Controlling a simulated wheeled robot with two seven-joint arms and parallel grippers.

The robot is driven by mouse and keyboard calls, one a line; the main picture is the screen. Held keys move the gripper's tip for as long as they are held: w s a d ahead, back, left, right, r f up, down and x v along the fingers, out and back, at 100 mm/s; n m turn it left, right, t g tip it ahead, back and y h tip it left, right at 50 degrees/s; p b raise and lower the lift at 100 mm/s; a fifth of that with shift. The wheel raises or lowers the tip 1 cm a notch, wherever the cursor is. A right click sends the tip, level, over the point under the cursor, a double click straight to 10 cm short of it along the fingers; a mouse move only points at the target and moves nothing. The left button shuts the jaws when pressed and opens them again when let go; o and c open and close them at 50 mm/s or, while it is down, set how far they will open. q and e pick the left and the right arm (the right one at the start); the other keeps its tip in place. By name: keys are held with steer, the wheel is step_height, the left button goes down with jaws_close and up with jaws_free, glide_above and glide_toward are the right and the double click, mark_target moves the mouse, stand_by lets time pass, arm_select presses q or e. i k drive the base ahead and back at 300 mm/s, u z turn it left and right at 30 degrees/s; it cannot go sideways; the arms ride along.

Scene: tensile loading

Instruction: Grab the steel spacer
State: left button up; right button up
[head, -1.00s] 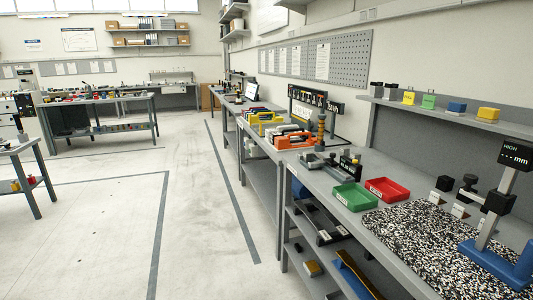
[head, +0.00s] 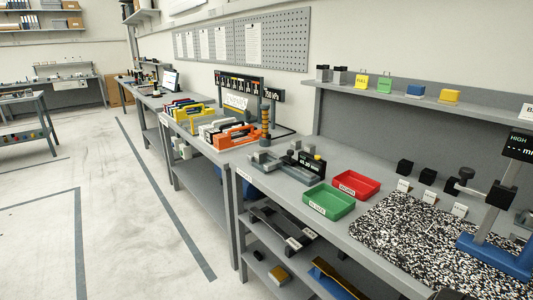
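I cannot tell for sure which thing is the steel spacer. Two small grey blocks with dark tops, a left one (head: 322,73) and a right one (head: 340,75), stand at the left end of the wall shelf. Small grey metal pieces (head: 262,156) also sit on a grey fixture on the bench, beside a black digital readout. Neither of my grippers can be made out. A dark shape (head: 452,295) is cut off at the bottom edge, and I cannot tell what it is.
The grey bench (head: 335,228) holds a green tray (head: 329,201), a red tray (head: 356,184), a speckled mat (head: 415,245), black cubes with label cards, and a blue-based stand (head: 495,255). Orange and yellow-handled tools are on the bench beyond.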

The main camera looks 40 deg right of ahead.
mark_target(260, 155)
steer(key=z, duration=0.6)
steer(key=i, duration=0.8)
steer(key=z, duration=0.9)
